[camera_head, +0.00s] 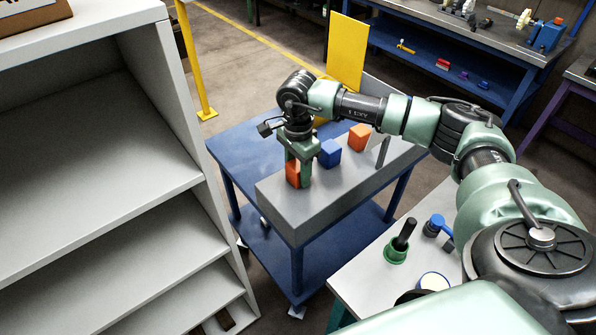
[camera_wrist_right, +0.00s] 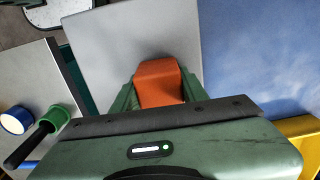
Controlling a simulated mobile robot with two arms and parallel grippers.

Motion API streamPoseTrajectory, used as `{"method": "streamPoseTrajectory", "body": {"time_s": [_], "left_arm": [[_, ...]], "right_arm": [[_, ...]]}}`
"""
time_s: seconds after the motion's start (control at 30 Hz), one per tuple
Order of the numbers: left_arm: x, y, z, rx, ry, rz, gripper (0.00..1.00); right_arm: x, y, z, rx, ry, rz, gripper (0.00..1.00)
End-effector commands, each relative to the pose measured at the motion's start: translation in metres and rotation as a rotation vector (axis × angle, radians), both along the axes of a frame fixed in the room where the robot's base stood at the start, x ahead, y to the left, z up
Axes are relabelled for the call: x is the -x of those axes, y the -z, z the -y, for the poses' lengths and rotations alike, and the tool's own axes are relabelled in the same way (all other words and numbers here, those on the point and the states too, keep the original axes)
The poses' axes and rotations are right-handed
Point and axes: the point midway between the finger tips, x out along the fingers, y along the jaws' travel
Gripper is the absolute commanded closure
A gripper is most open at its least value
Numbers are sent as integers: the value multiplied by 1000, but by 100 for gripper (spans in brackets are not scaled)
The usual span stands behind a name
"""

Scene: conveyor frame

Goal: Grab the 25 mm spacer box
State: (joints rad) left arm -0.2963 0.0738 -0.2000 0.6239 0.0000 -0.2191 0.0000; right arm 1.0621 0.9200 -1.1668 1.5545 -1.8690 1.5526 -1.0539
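Three small boxes stand in a row on the grey conveyor block: a near orange box (camera_head: 292,174), a blue box (camera_head: 329,154) and a far orange box (camera_head: 359,137). No size marking is readable, so I cannot tell which is 25 mm. My right gripper (camera_head: 298,172) points down over the near orange box. In the right wrist view its fingers lie along both sides of that orange box (camera_wrist_right: 158,83), close against it; I cannot tell whether they press on it. The box appears to rest on the block. My left gripper is not in view.
The grey block (camera_head: 300,215) sits on a blue table (camera_head: 240,150). A grey shelf unit (camera_head: 190,160) stands close on the left. A white table (camera_head: 375,285) at front right holds a green cup with a black handle (camera_head: 397,252). A yellow panel (camera_head: 347,52) stands behind.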

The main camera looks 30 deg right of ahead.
Motion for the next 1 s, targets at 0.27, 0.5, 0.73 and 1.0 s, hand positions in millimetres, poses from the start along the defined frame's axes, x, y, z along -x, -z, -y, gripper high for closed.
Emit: {"method": "streamPoseTrajectory", "body": {"time_s": [0.27, 0.5, 0.73, 1.0], "left_arm": [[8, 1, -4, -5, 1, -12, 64], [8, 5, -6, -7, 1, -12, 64], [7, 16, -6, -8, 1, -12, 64], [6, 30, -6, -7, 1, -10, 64]], "right_arm": [[0, -1, 0, 0, 0, 2, 100], [-1, -14, 0, 0, 0, 4, 100], [-2, -59, 0, -1, 1, 9, 100], [-2, -139, -1, 0, -1, 8, 100]]}}
